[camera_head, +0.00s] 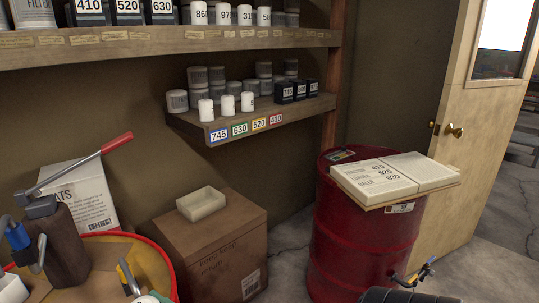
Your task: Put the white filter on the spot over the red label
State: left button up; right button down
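Three white filters stand on the lower shelf: a left one (206,109), a middle one (227,105) and a right one (247,101). The red label 410 (275,120) is at the right of a row on the shelf's front edge, after blue 745, green 630 and yellow 520. The shelf top just above the red label looks bare.
Dark boxes (299,90) and grey cans (217,75) stand on the lower shelf. An upper shelf (170,42) overhangs it. A cardboard box with a tray (203,203) stands below. An open book (385,175) lies on a red drum (345,240). A red-handled lever (90,158) rises at left.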

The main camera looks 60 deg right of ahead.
aim_at(264, 107)
jog(key=z, duration=1.1)
jog(key=i+l+z, duration=0.55)
jog(key=i, duration=0.2)
jog(key=i+l, duration=0.15)
jog(key=i, duration=0.35)
jog(key=i+l, duration=0.15)
jog(key=i, duration=0.35)
